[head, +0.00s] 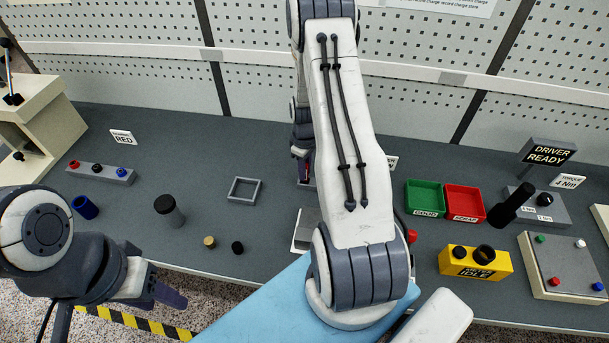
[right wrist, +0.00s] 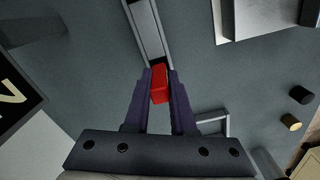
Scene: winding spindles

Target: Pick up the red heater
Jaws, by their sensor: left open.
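The red heater (right wrist: 159,84) is a small red block in the right wrist view. It sits between the fingertips of my right gripper (right wrist: 160,78), with no clear gap on either side, and the gripper looks shut on it. A long grey channel (right wrist: 150,34) lies just beyond its far end; I cannot tell whether the block touches it. In the head view my right arm hides the heater and most of that gripper. My left gripper (head: 160,288) is open and empty at the table's front left edge.
A grey square frame (head: 244,190), a black-topped cylinder (head: 169,211) and a blue cylinder (head: 85,207) stand on the left. Green (head: 424,198) and red (head: 464,204) bins, a yellow meter box (head: 475,263) and a button panel (head: 562,266) stand on the right.

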